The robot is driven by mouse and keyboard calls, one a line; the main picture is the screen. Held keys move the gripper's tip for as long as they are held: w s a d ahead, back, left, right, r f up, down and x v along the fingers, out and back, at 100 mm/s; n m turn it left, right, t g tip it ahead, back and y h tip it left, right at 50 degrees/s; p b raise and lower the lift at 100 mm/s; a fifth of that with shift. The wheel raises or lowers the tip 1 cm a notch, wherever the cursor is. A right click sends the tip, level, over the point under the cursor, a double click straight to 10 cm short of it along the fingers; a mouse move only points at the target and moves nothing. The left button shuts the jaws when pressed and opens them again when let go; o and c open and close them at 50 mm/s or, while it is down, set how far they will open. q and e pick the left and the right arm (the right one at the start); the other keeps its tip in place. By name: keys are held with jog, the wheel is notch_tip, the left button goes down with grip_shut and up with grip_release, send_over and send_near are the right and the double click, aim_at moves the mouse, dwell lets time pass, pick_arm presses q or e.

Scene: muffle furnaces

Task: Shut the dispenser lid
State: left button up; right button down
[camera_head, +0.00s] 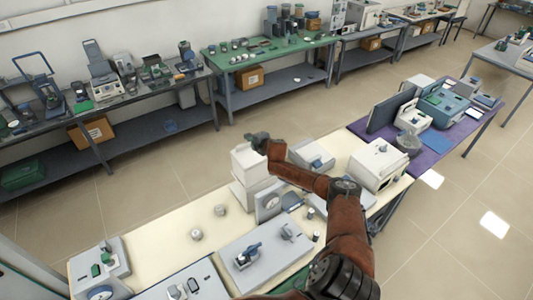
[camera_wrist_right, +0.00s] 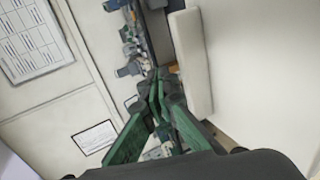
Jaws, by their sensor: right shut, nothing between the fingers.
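In the head view a white box-shaped dispenser (camera_head: 250,166) stands at the back edge of the cream-topped table. My right gripper (camera_head: 258,141) is at its upper right, level with its top, shut and empty. In the right wrist view the green fingers (camera_wrist_right: 158,82) come together at the tips. A thick white slab (camera_wrist_right: 190,63) stands just right of them, probably the lid, with a broad plain white surface beyond it. I cannot tell whether the fingers touch the slab or how far the lid is open. My left gripper is out of view.
Two small round pieces lie left. Floor behind the table is clear.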

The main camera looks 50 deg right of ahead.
jog(key=shift+f, duration=0.15)
dwell(0.3)
jog(key=shift+d+r, duration=0.1)
jog(key=shift+r, duration=0.45)
notch_tip(320, 180, up, 13)
jog(key=b, duration=0.1)
